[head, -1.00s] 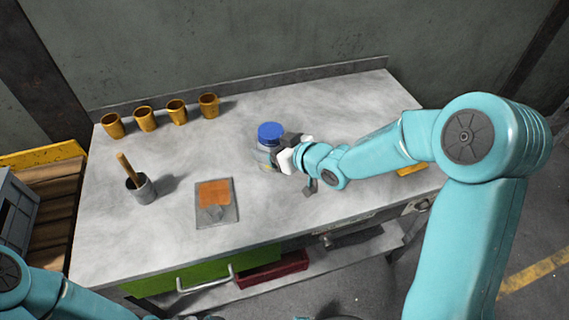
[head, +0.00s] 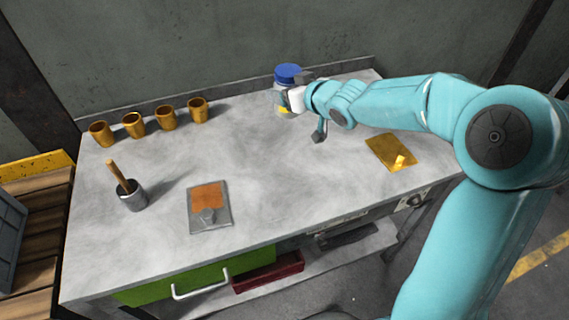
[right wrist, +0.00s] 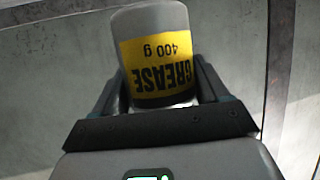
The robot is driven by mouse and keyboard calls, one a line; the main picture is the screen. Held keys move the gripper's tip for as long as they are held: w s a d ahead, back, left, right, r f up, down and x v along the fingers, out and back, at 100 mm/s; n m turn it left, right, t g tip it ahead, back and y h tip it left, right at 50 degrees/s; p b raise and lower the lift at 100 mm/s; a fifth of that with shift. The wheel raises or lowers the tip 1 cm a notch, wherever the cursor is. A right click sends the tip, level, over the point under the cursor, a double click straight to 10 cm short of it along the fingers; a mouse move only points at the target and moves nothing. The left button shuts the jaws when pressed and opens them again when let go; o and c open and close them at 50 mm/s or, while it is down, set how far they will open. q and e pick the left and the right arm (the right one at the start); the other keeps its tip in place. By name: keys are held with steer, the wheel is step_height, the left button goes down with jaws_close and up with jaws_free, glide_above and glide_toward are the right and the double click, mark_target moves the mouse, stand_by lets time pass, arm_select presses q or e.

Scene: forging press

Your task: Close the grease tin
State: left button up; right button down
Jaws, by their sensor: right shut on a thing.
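The grease tin (head: 283,101) is a pale jar with a yellow label, near the back edge of the bench in the head view. My right gripper (head: 286,98) is shut around the tin's side. In the right wrist view the tin (right wrist: 160,62) is between the two fingers, its label reading upside down; the lid is hidden there. The tin looks lifted off the bench, though its underside is hard to see. My left gripper is out of view.
The bench top (head: 270,160) is mostly clear in the middle. Several brown cups (head: 165,118) stand at the back left.

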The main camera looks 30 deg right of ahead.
step_height(320, 180, down, 7)
steer(key=b, duration=0.3)
step_height(320, 180, down, 9)
steer(key=shift+r+b, duration=0.2)
steer(key=shift+b, duration=0.15)
steer(key=shift+w+f, duration=0.1)
steer(key=shift+f, duration=2.1)
steer(key=shift+r, duration=0.1)
